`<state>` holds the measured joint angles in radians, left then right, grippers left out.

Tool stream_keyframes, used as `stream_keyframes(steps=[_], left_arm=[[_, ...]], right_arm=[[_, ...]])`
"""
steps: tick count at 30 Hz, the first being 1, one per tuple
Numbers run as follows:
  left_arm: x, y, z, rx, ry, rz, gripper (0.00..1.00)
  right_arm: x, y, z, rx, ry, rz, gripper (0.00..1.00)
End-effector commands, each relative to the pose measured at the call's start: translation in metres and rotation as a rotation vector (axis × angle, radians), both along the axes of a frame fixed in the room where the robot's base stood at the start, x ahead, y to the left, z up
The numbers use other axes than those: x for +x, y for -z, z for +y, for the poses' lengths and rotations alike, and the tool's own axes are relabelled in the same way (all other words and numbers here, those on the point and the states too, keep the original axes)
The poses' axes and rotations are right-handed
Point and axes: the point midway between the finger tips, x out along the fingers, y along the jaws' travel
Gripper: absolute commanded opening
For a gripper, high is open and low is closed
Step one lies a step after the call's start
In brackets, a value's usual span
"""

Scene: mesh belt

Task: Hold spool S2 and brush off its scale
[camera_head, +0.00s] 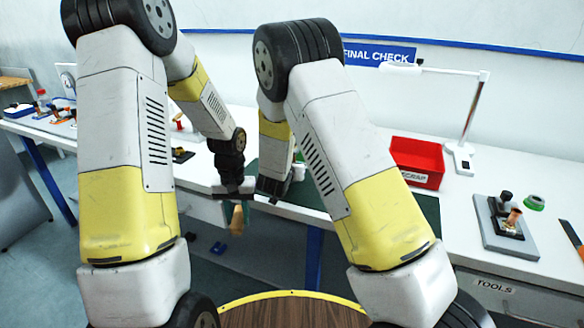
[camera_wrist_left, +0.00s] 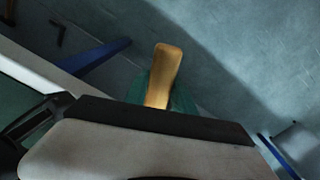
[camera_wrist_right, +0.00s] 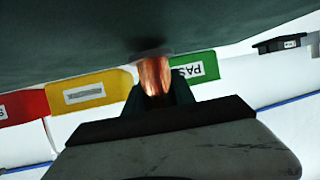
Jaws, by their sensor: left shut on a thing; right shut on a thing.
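My left gripper (camera_head: 236,208) hangs low in front of the bench edge. It is shut on a tan wooden piece, apparently the brush handle (camera_head: 238,222); the handle also shows in the left wrist view (camera_wrist_left: 163,75), pointing away from the jaws. No bristles can be made out. My right gripper (camera_wrist_right: 157,92) is shut on a copper-coloured spool (camera_wrist_right: 155,74) in the right wrist view. Its number and any scale cannot be made out. In the head view my right arm hides the spool. The brush and spool do not visibly touch.
A red scrap bin (camera_head: 417,162) stands on the bench behind my right arm. A grey plate (camera_head: 505,240) with a black fixture and copper piece lies at right, near a green ring (camera_head: 534,202) and a white lamp (camera_head: 466,125). Small items lie on the bench at far left.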

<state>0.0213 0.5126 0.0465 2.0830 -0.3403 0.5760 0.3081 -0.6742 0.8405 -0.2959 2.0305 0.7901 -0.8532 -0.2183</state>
Motion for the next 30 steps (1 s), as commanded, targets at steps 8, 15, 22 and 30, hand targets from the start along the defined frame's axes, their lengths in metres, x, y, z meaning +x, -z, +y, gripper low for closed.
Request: stream_keyframes(steps=[8,15,22,30], left_arm=[[0.0001,-0.0001,0.0000,0.000,0.000,0.000,0.00],[0.0001,-0.0001,0.0000,0.000,0.000,0.000,0.00],[0.0001,-0.0001,0.0000,0.000,0.000,0.000,0.00],[0.0001,-0.0001,0.0000,0.000,0.000,0.000,0.00]], right_arm=[[0.0012,-0.0012,0.0000,0.000,0.000,-0.003,0.00],[0.0010,0.0004,0.0000,0.000,0.000,-0.003,0.00],[0.0009,0.0036,0.0001,0.000,0.000,-0.003,0.00],[0.0008,0.0073,0.0000,0.000,0.000,-0.003,0.00]])
